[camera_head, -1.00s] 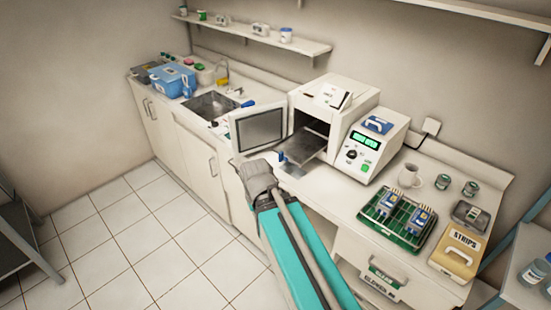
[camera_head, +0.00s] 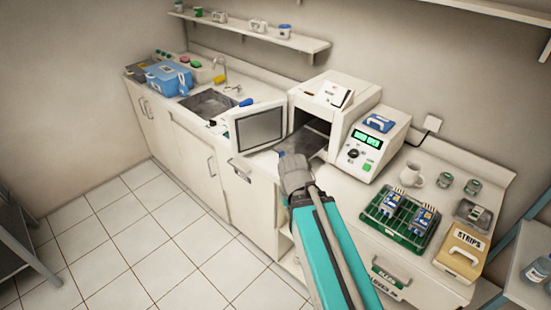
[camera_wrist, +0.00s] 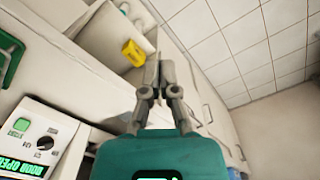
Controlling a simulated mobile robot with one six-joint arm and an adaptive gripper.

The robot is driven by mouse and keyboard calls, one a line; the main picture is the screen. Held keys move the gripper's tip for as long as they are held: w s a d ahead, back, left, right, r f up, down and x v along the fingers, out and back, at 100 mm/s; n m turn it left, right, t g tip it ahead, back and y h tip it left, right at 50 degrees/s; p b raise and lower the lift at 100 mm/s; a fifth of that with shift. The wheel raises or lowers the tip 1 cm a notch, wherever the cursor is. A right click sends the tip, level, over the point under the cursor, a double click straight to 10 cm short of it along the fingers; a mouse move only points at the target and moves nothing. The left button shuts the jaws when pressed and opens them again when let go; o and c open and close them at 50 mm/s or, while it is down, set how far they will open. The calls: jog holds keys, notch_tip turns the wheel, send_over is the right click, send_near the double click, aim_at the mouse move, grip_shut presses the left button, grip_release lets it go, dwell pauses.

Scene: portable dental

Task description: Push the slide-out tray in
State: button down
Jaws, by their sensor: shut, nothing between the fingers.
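The white box-shaped unit (camera_head: 352,105) stands on the counter, its hinged door (camera_head: 258,127) swung open to the left. The dark slide-out tray (camera_head: 305,142) shows in its opening. The tray is not clear in that view.
A control box (camera_head: 375,145) with a green lit display stands right of the unit. A green rack (camera_head: 395,220), a mug (camera_head: 412,174) and a yellow strips box (camera_head: 459,250) are farther right. The sink (camera_head: 208,103) is left. The wrist view shows a yellow container (camera_wrist: 133,52).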

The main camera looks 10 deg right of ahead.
jog(key=shift+d, duration=0.1)
jog(key=w+a+r+n+t+h, duration=0.1)
jog(key=w+a+n+h, duration=0.1)
jog(key=w+n, duration=0.5)
jog(key=w+a+r+n+t+h+b, duration=0.1)
jog(key=w+a+n+t+h, duration=0.1)
jog(key=w+n, duration=0.6)
jog(key=w+a+r+n+t+h, duration=0.2)
jog(key=w+a+n+h, duration=0.1)
jog(key=w+n, duration=0.5)
jog(key=shift+a+n, duration=0.6)
jog(key=shift+n, duration=0.5)
